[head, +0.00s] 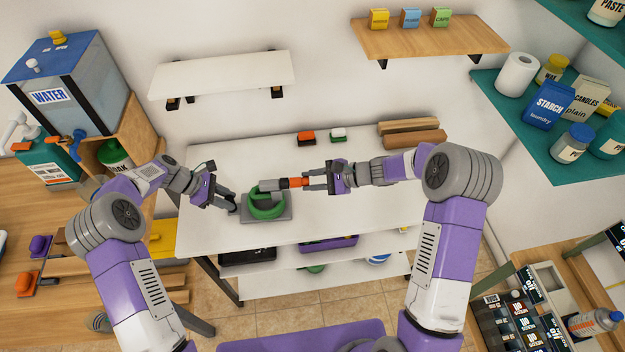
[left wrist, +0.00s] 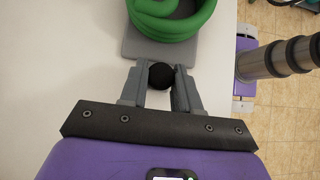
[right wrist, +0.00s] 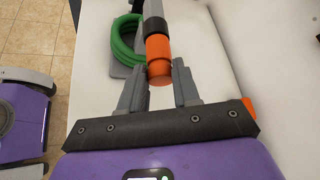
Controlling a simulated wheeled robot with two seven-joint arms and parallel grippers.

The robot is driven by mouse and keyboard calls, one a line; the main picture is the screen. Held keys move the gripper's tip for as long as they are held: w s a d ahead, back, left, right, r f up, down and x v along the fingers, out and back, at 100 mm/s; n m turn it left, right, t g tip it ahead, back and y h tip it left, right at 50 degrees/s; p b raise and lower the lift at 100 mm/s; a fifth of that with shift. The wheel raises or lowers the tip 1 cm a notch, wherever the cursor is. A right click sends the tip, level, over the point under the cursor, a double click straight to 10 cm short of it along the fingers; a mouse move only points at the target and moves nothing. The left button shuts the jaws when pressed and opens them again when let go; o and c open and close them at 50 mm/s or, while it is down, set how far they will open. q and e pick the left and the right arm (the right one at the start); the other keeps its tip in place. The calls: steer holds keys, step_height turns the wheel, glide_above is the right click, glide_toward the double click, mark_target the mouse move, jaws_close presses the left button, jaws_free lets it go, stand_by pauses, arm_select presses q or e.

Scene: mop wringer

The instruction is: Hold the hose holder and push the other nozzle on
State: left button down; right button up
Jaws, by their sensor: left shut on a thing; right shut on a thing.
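The hose holder has a grey base plate (head: 287,213) with a coiled green hose (head: 265,210) on it, on the white table. My left gripper (head: 232,208) is shut on a round black knob (left wrist: 161,75) at the holder's left side. My right gripper (head: 306,182) is shut on the rear of an orange nozzle (head: 291,183). The nozzle lies level and points left, with a black band and a grey front part (head: 270,184) above the coil's back edge. The orange end shows between the fingers in the right wrist view (right wrist: 158,50). Whether the grey part meets the hose end I cannot tell.
An orange block (head: 306,138) and a white-and-green block (head: 338,134) lie at the back of the white table (head: 350,215). Brown bars (head: 415,137) lie at the back right. A white wall shelf (head: 225,75) hangs above. The table's right part is clear.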

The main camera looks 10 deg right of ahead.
steer(key=shift+a, duration=0.15)
steer(key=o, duration=1.1)
steer(key=v, duration=1.2)
arm_select(q)
steer(key=c, duration=0.7)
jaws_free()
steer(key=shift+c, duration=0.2)
